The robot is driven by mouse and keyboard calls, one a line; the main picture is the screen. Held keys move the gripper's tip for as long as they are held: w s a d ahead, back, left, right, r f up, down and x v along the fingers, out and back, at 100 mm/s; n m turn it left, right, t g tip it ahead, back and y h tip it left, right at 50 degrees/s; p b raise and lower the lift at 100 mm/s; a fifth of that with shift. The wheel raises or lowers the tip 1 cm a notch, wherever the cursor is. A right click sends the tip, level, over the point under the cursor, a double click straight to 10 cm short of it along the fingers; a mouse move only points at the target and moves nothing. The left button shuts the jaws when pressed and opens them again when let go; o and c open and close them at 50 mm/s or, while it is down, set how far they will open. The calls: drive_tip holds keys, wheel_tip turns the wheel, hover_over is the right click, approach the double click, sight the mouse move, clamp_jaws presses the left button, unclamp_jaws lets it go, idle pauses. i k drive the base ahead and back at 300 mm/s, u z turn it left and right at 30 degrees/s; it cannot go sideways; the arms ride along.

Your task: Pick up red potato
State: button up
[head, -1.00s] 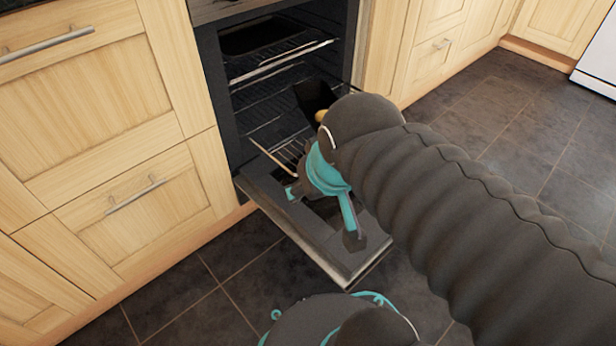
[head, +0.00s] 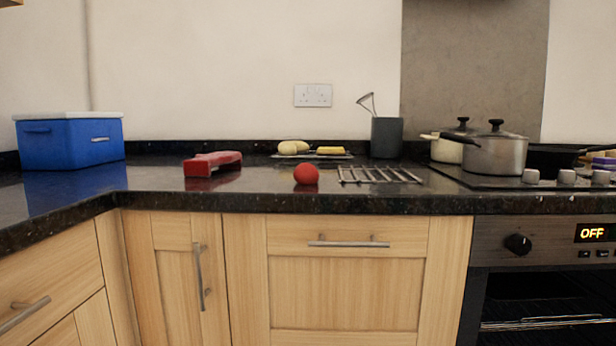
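A small round red potato (head: 306,174) sits on the dark granite counter (head: 258,196), close to its front edge. It stands just left of a metal rack and right of a red object. My gripper and arm are not in the head view now.
A red object (head: 212,163), a metal rack (head: 378,174) and a board with pale and yellow items (head: 312,156) lie on the counter. A blue box (head: 70,140) stands at left. A utensil holder (head: 386,137) and pots (head: 494,152) are at right. The oven (head: 540,262) reads OFF.

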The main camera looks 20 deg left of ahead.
sight(304, 175)
drive_tip(key=k, duration=0.5)
drive_tip(key=u, duration=0.8)
drive_tip(key=i, duration=0.55)
drive_tip(key=z, duration=0.15)
